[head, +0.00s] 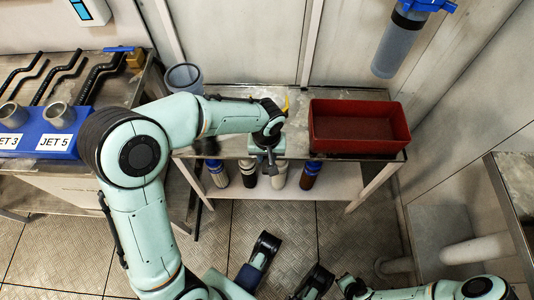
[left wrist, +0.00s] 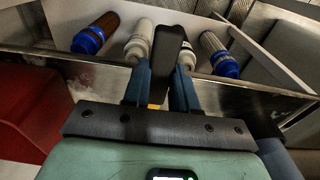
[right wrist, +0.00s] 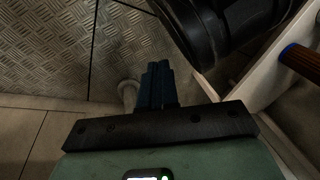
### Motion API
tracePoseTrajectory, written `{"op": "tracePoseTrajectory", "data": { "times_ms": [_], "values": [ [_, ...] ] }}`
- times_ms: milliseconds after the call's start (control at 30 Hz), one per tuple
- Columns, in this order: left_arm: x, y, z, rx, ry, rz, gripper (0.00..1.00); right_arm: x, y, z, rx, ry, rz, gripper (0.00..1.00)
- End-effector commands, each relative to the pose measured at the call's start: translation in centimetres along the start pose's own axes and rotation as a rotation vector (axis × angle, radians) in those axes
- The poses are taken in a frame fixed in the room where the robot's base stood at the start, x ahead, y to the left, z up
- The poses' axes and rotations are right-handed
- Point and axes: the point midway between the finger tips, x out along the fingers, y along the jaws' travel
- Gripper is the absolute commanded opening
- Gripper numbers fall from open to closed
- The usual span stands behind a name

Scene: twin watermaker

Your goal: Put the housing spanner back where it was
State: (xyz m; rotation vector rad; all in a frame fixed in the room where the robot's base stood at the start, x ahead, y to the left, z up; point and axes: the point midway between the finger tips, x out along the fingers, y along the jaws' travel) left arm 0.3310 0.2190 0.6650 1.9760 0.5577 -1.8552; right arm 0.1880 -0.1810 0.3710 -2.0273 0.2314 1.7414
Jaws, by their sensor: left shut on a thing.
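My left gripper (left wrist: 163,75) is shut on a dark, flat-sided piece, which I take to be the housing spanner (left wrist: 172,45). The piece stands out between the blue fingers in the left wrist view. In the head view my left gripper (head: 268,155) is at the front edge of the metal bench, left of the red bin. The spanner is mostly hidden by the hand there, and I cannot tell whether it touches the bench. My right gripper (right wrist: 160,85) is shut with nothing visible between its fingers, low above the floor.
The red bin (head: 358,142) stands on the bench's right part. A grey cup (head: 184,77) is at the back left. A blue-topped filter housing (head: 398,45) hangs on the wall.

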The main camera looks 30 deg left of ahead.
Motion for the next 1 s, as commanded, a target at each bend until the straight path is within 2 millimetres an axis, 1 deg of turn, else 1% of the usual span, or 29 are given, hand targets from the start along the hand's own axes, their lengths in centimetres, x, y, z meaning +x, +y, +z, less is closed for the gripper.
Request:
{"op": "tracePoseTrajectory", "data": {
  "times_ms": [233, 267, 300, 333, 633, 767, 833, 967, 1000],
  "values": [
    [0.3, 0.0, 0.0, 0.0, 0.001, 0.001, 0.0, 0.2, 0.3, 0.4, 0.004, -0.012, 0.005, 0.0],
    [0.3, 0.0, 0.0, 0.0, 0.0, 0.0, 0.33, 0.2, 0.3, 0.4, 0.004, -0.012, 0.005, 0.0],
    [0.3, 0.0, 0.0, 0.0, 0.0, 0.0, 0.46, 0.2, 0.3, 0.4, 0.004, -0.012, 0.005, 0.0],
    [0.3, 0.0, 0.0, 0.0, 0.0, 0.0, 0.52, 0.2, 0.3, 0.4, 0.004, -0.012, 0.005, 0.0],
    [0.2, 0.0, 0.0, 0.0, 0.0, 0.0, 0.52, 0.2, 0.2, 0.3, 0.003, -0.009, 0.004, 0.0],
    [-0.6, 0.0, -0.1, 0.0, 0.001, 0.001, 0.52, -0.5, -0.3, -0.4, -0.003, 0.014, -0.005, 0.0],
    [-1.4, 0.0, -0.1, 0.001, 0.003, 0.002, 0.52, -1.1, -0.9, -1.2, -0.009, 0.039, -0.016, 0.0],
    [-4.6, 0.1, -0.1, 0.001, 0.005, 0.004, 0.52, -2.5, -2.3, -2.8, -0.022, 0.091, -0.041, 0.0],
    [-5.5, 0.1, -0.1, 0.0, 0.006, 0.005, 0.52, -2.9, -2.5, -2.6, -0.024, 0.087, -0.043, 0.0]
  ]
}}
